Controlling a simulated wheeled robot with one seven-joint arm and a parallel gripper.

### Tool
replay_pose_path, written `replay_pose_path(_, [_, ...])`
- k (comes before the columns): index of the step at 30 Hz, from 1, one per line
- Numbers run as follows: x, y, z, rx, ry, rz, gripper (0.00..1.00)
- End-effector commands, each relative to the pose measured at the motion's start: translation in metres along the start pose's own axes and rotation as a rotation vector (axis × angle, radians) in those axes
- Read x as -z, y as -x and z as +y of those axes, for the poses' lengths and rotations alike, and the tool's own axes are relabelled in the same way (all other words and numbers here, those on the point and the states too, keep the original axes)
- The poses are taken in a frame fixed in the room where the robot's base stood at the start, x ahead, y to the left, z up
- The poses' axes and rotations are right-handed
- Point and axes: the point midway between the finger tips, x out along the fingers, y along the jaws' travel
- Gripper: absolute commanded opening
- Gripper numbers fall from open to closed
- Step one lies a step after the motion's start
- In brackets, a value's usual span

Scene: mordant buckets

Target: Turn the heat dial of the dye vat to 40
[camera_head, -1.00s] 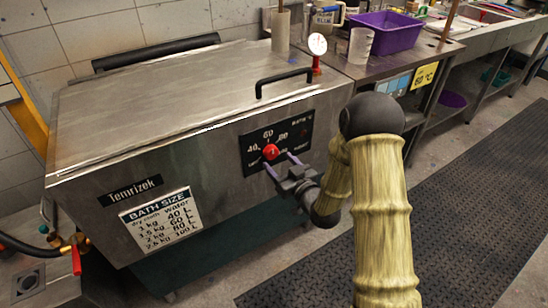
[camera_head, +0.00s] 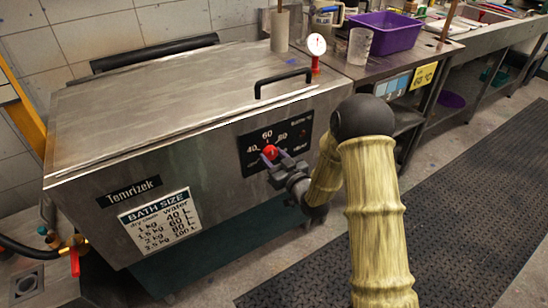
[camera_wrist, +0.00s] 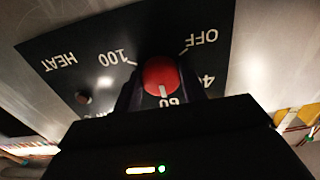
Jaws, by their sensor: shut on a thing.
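The dye vat (camera_head: 90,125) is a large steel box with a flat lid. Its black dial plate (camera_head: 304,128) is on the front face, marked OFF, 40, 60, 80 and 100 in parts that show. The red heat dial (camera_head: 269,152) sits on this plate. In the wrist view the heat dial (camera_wrist: 160,74) has a white pointer mark facing the 60, and the plate looks upside down. My gripper (camera_head: 279,158) is shut on the dial from the front, its fingers on either side. The gripper body hides the lower part of the plate in the wrist view.
A black lid handle (camera_head: 284,78) and a gauge with a white face (camera_head: 316,44) stand above the dial. A bath size sign (camera_head: 160,220) is on the vat front. A purple tub (camera_head: 384,31) stands on the bench at right. The dark floor mat (camera_head: 460,200) is clear.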

Motion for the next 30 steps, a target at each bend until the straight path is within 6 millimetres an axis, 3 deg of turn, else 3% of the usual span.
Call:
replay_pose_path(14, [-0.0035,0.0001,0.0005,0.0,0.167,0.0,0.19])
replay_pose_path(30, [-0.0047,0.0002,0.0014,-0.001,0.65,0.002,0.19])
